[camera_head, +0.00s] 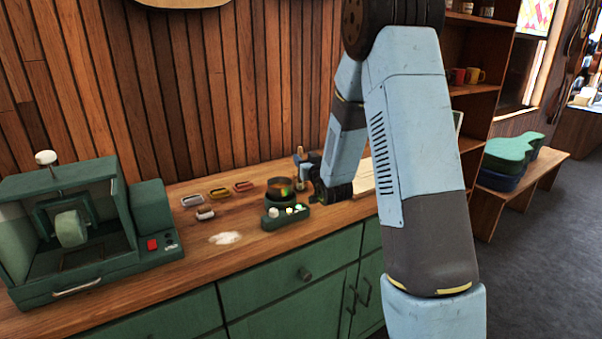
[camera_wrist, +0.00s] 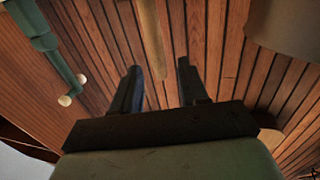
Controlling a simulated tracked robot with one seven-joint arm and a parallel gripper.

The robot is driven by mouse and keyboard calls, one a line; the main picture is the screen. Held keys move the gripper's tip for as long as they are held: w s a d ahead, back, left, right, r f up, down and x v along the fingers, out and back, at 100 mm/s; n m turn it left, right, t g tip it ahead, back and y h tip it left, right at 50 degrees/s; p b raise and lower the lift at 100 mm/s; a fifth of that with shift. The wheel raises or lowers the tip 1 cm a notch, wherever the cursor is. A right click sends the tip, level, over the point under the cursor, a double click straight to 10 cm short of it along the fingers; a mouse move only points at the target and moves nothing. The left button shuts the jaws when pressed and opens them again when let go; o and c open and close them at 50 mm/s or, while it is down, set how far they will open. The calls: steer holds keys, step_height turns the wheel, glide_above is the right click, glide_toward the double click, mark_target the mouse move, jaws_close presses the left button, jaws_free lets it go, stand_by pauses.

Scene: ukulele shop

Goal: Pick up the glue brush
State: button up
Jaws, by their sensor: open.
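A pale wooden handle, which looks like the glue brush (camera_head: 299,153), stands roughly upright at the back of the counter, right behind a dark round pot (camera_head: 281,195). Its lower end is hidden. My gripper (camera_head: 312,178) is low over the counter beside the handle, partly covered by my arm. In the wrist view a tan wooden rod, likely the same brush (camera_wrist: 152,38), comes down from the top edge into the space between my two dark fingers (camera_wrist: 159,78). The fingers are apart, with gaps on both sides of the rod.
A green unit with pale knobs (camera_head: 284,217) is at the pot's front. A green machine (camera_head: 85,225) stands far left. The plank wall (camera_head: 230,90) is close behind.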

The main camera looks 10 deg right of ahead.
mark_target(301, 153)
steer(key=w, duration=0.5)
steer(key=shift+a+r, duration=0.2)
steer(key=shift+r, duration=0.1)
jaws_close()
